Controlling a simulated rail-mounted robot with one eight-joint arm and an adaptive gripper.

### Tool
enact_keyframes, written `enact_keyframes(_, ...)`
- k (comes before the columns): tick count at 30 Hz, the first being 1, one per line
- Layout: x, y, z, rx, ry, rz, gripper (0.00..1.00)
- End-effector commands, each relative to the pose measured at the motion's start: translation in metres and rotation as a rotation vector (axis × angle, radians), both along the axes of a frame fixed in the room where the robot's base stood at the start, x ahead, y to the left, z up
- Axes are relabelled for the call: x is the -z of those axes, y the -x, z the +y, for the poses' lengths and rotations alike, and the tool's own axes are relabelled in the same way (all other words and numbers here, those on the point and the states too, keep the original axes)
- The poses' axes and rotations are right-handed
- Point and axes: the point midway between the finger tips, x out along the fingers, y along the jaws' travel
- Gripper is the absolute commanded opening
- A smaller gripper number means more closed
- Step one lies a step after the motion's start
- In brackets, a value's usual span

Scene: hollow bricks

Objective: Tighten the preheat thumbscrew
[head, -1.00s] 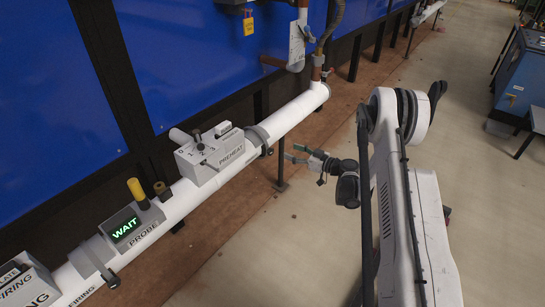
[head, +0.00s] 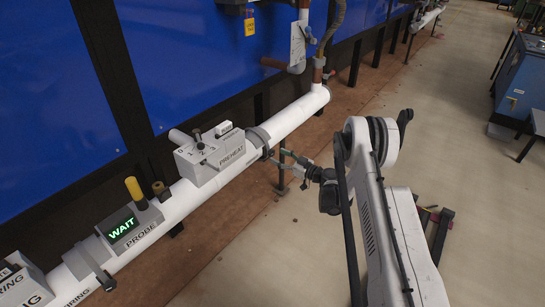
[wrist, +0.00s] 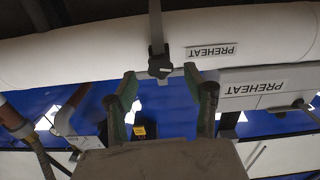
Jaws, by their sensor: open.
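The preheat thumbscrew, a dark lobed knob (wrist: 160,66), sits on a grey clamp band (wrist: 156,28) around the white pipe. In the head view the knob (head: 267,153) is small at the band's lower front side, right of the PREHEAT box (head: 212,158). My gripper (head: 284,160) is open and empty, just right of the knob. In the wrist view the green-padded fingers of my gripper (wrist: 160,76) are apart, with the knob seen between their tips. I cannot tell how much gap is left in depth, and no contact shows.
The white pipe (head: 300,110) runs diagonally along blue panels (head: 200,60). A PROBE box (head: 130,228) with a green WAIT display and a yellow-topped knob (head: 136,190) stands farther left.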

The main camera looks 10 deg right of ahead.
Motion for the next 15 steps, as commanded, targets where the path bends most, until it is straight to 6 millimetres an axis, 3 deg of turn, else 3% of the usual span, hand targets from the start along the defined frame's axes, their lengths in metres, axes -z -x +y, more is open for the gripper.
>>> enact_keyframes(7,0.001,-0.025,0.021,0.000,0.000,0.000,0.48)
enact_keyframes(15,0.000,-0.031,0.027,0.000,0.000,0.000,0.48)
